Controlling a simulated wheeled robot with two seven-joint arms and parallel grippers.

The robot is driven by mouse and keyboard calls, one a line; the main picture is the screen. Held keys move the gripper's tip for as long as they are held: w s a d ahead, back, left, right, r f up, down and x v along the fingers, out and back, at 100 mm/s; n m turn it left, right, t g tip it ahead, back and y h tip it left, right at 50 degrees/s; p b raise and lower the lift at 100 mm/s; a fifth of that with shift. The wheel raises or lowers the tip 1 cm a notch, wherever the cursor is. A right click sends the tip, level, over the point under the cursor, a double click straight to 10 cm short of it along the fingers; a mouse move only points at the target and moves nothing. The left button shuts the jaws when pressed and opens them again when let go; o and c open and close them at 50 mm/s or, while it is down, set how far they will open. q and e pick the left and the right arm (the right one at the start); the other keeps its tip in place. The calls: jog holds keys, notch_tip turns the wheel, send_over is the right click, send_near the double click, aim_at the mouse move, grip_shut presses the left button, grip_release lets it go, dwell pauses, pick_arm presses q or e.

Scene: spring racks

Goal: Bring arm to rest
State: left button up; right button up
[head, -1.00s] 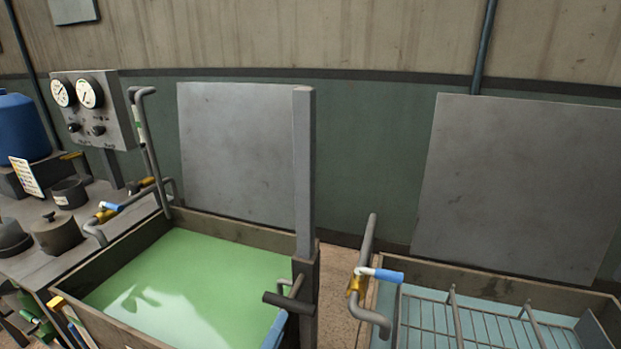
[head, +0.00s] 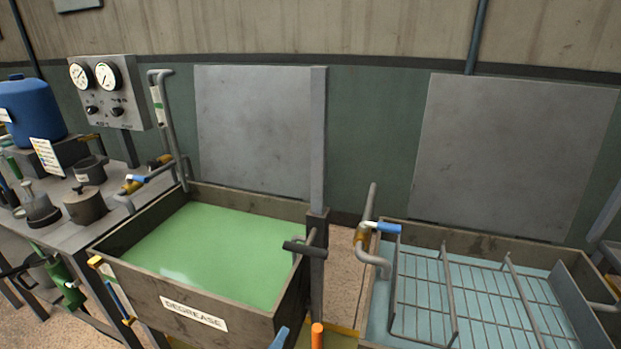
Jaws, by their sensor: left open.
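No gripper can be made out in the head view, and neither arm shows clearly. The tank labelled DEGREASE (head: 150,289) stands left of centre, with green liquid (head: 215,250) in it. The second tank (head: 462,240) stands at the right with pale blue liquid, and a wire rack (head: 452,300) sits in it. No gripper touches the rack or either tank where they show.
A workbench (head: 50,225) at the left carries a blue drum (head: 30,107), dark pots and a gauge panel (head: 108,95). Pipes with blue-handled valves (head: 382,228) rise by the tanks. An orange-topped post (head: 317,335) shows at the bottom edge. Floor shows between the tanks.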

pick_arm(q)
jog(key=s+a+f+m+g+y, duration=0.1)
jog(key=s+a+f+m+g, duration=0.15)
jog(key=f, duration=0.45)
jog(key=s+a+f+m+g+y, duration=0.1)
jog(key=s+f+g, duration=0.15)
jog(key=f, duration=0.45)
jog(key=s+a+f+m+g, duration=0.1)
jog(key=s+f+m, duration=0.1)
jog(key=s+f, duration=0.35)
jog(key=s+a+f+m+g+y, duration=0.1)
jog(key=s+a+f+m+g, duration=0.2)
jog(key=s+f, duration=0.4)
jog(key=s+a+f+m+g+y, duration=0.1)
jog(key=s+a+f+m+g, duration=0.2)
jog(key=s+f, duration=0.5)
jog(key=s+a+g, duration=0.1)
jog(key=s, duration=0.6)
jog(key=shift+s+a+f+m+g+y, duration=0.2)
jog(key=shift+a+m+g+y, duration=0.1)
jog(key=shift+m+g, duration=0.1)
jog(key=shift+w, duration=0.1)
